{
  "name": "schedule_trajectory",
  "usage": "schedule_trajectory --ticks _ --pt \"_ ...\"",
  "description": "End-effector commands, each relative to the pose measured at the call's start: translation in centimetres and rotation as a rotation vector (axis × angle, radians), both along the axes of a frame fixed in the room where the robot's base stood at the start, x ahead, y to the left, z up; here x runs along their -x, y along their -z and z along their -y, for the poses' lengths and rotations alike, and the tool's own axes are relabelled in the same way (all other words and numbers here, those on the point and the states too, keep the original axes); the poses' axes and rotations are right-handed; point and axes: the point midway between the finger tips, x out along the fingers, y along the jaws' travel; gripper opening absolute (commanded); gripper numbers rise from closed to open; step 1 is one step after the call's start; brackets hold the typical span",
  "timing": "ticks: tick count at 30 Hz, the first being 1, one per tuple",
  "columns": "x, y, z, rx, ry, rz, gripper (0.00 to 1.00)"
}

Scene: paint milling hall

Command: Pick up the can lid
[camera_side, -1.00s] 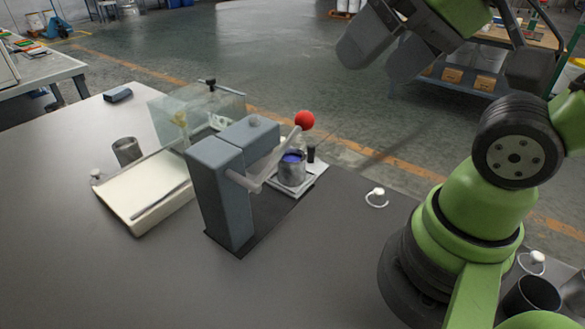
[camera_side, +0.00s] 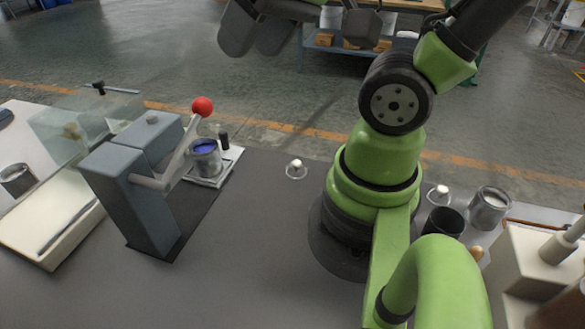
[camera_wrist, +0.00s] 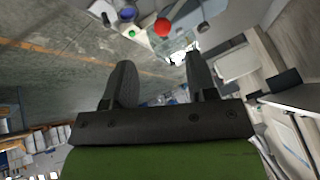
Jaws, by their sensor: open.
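A small round piece with a white knob and a pale ring (camera_side: 296,169), which looks like the can lid, lies flat on the dark table between the lever press and my arm's base in the side view. A similar white-knobbed piece (camera_side: 438,194) lies right of my base, so I cannot be sure which is the lid. My gripper (camera_side: 258,36) is high above the table's far edge, up and left of the first piece, well apart from both. Its two dark fingers (camera_wrist: 161,78) are spread and empty in the wrist view. I cannot make out the lid there for certain.
A grey lever press (camera_side: 130,190) with a red ball knob (camera_side: 202,107) stands at left, with a can of blue paint (camera_side: 206,158) beside it. A dark cup (camera_side: 443,222) and a metal can (camera_side: 489,208) stand at right. The table in front of the first piece is clear.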

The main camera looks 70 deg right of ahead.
Motion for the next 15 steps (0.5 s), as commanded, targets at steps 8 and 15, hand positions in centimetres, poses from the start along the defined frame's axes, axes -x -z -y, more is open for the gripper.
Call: schedule_trajectory --ticks 8,15 --pt "-3.2 7.2 6.7 0.149 0.023 -0.267 0.52" --pt "-2.1 14.6 11.6 0.165 -0.034 -0.474 0.52"
